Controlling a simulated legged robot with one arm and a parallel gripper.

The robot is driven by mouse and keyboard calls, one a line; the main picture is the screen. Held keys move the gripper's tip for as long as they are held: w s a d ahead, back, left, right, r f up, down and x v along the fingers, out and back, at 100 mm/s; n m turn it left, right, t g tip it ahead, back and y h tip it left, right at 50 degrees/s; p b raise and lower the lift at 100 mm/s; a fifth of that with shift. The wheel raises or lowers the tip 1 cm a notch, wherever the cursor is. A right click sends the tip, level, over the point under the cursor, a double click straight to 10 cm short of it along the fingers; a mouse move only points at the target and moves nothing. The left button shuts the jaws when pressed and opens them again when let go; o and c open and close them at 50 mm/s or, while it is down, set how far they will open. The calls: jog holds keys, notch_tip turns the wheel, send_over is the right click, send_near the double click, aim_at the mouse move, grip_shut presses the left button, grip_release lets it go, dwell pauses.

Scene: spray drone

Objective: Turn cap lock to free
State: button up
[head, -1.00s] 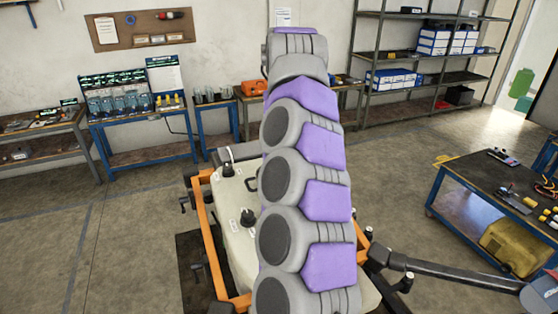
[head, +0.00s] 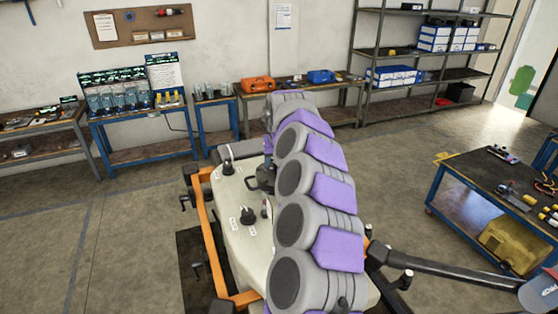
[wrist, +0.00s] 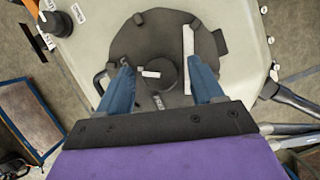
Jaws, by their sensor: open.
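The dark round cap (wrist: 155,36) sits on the cream tank (wrist: 103,20) in the wrist view. On it is a raised round black knob (wrist: 168,78) with a white mark on its left side, which I take to be the lock. In the head view, my arm hides most of the cap and gripper; the tank (head: 235,205) shows left of the arm.
An orange frame (head: 208,235) surrounds the tank. Black knobs (head: 247,215) stand on the tank's left part. A dark boom (head: 455,273) extends right. A blue-legged table (head: 470,175) with tools stands right. The floor at left is clear.

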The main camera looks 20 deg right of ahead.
jog(key=shift+w+f, duration=0.1)
jog(key=shift+f, duration=0.15)
jog(key=shift+c, duration=0.4)
jog(key=c, duration=1)
jog(key=shift+n, duration=0.3)
jog(key=n, duration=0.1)
jog(key=n+y, duration=0.1)
jog(key=n, duration=0.2)
jog(key=shift+d+y, duration=0.25)
jog(key=shift+y, duration=0.15)
jog(key=shift+n+y, duration=0.3)
jog(key=shift+n, duration=0.4)
